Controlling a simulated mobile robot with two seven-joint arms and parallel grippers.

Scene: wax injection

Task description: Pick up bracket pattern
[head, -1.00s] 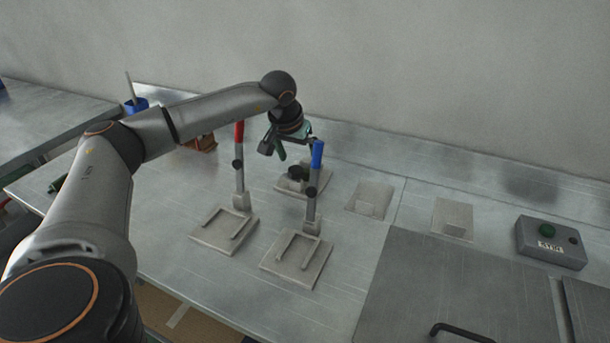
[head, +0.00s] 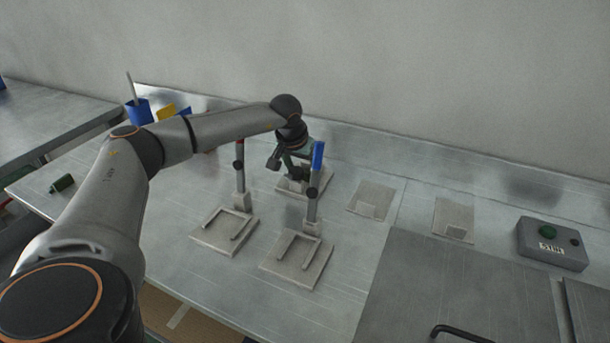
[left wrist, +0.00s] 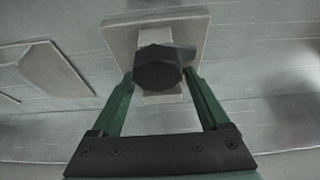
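A dark piece with a faceted round top, which I take for the bracket pattern (left wrist: 158,66), sits over a pale block on a light square plate (left wrist: 118,36) in the left wrist view. In the head view this plate (head: 284,187) is at the back, behind the blue-handled lever. My left gripper (left wrist: 159,78) has its green fingers apart, one on each side of the dark piece. I see no clear contact. In the head view the left gripper (head: 293,169) is low over the plate and hides much of the piece. My right gripper is not in view.
A red-topped lever (head: 240,180) and a blue-handled lever (head: 313,187) stand upright close in front of the gripper, on pale bases. Flat pale plates (head: 371,199) lie to the right. A control box (head: 551,245) stands at far right. A blue cup (head: 138,112) is at back left.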

